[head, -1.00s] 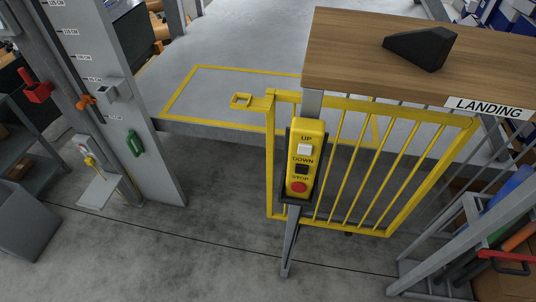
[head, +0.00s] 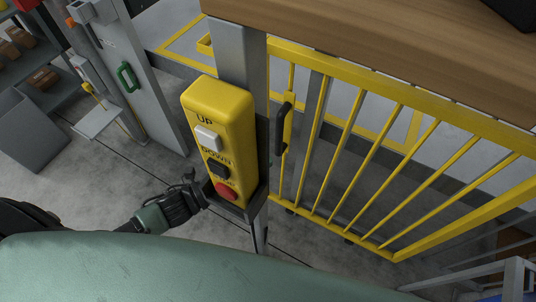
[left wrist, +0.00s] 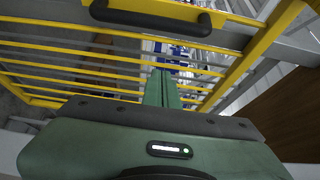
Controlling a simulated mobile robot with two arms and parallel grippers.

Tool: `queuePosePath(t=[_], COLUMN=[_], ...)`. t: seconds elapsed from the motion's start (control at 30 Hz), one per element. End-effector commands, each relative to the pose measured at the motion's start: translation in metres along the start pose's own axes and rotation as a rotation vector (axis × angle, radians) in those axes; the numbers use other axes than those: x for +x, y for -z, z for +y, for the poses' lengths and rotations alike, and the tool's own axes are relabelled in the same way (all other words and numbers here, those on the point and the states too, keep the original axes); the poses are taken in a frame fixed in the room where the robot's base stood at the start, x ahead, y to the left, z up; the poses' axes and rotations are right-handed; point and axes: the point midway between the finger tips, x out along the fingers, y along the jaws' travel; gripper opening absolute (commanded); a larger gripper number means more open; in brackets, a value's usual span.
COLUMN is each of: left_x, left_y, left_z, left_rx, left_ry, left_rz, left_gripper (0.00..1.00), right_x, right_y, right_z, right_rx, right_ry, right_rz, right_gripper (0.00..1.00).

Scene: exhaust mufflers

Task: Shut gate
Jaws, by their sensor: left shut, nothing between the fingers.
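The yellow barred gate (head: 350,139) stands to the right of the control post, under the wooden counter. Its left end is apart from the grey column (head: 143,82) across the gap. A black handle (head: 284,122) is on the gate's left part, partly behind the yellow button box; it also shows at the top of the left wrist view (left wrist: 150,14). My left gripper (head: 197,190) is shut and empty, beside the lower left of the button box, apart from the handle. In the left wrist view its green fingers (left wrist: 163,90) point toward the bars. My right gripper is out of view.
The button box (head: 218,135) on its grey post stands between my left gripper and the gate handle. The wooden counter (head: 400,50) overhangs the gate's top. A green handle (head: 129,77) is on the grey column. Floor left of the post is open.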

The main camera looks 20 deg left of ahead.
Motion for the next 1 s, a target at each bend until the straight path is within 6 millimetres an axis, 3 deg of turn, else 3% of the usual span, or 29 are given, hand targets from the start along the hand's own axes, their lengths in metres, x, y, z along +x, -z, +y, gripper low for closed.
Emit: queuePosePath(t=[0.2,0.47,0.7,1.0], left_x=[0.043,0.095,0.079,0.077], left_y=[-0.002,-0.004,-0.034,-0.040], left_z=[-0.004,-0.002,0.000,0.001], left_rx=[-0.001,-0.002,-0.003,-0.005], left_ry=[0.004,-0.001,-0.004,-0.002], left_rz=[-0.003,-0.004,-0.005,-0.005], left_gripper=[0.00,0.00,0.00,0.00], right_x=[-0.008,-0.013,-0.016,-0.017], right_y=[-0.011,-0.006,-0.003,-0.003], right_z=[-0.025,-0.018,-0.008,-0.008], right_rx=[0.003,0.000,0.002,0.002], right_ry=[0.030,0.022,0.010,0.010], right_rz=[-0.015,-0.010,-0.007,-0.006], right_gripper=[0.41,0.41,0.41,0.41])
